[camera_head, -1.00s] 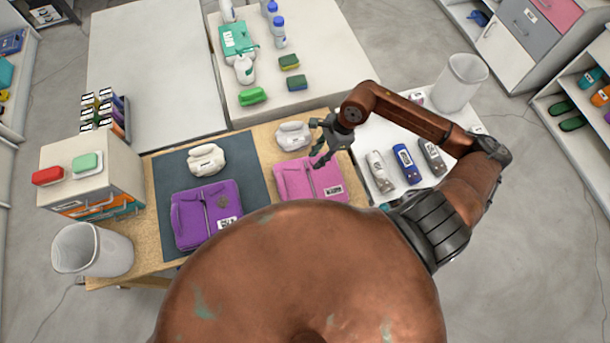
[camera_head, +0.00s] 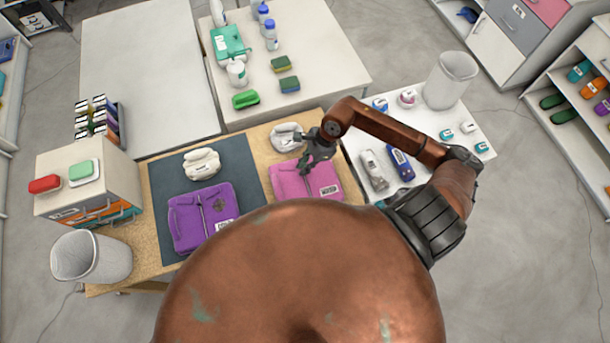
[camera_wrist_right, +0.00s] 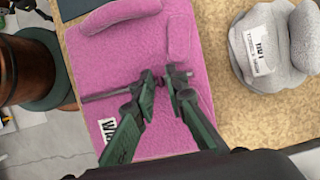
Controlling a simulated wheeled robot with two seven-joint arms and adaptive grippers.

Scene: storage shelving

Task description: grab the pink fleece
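The pink fleece (camera_head: 289,184) lies folded on the wooden table, with a white label on its lower right part. My right gripper (camera_head: 308,166) is over its upper right part in the head view. In the right wrist view the pink fleece (camera_wrist_right: 130,50) lies under the fingers. The right gripper's (camera_wrist_right: 166,77) fingertips are close together by the dark zip, at or just above the cloth. A narrow gap shows between them; whether cloth is pinched there is unclear. My left gripper is not in view.
A grey-white rolled item (camera_head: 287,137) sits just behind the fleece. A purple fleece (camera_head: 185,225) lies on a dark mat (camera_head: 237,158) to the left. A white side table (camera_head: 370,120) with several small items and a bin (camera_head: 451,80) stands to the right.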

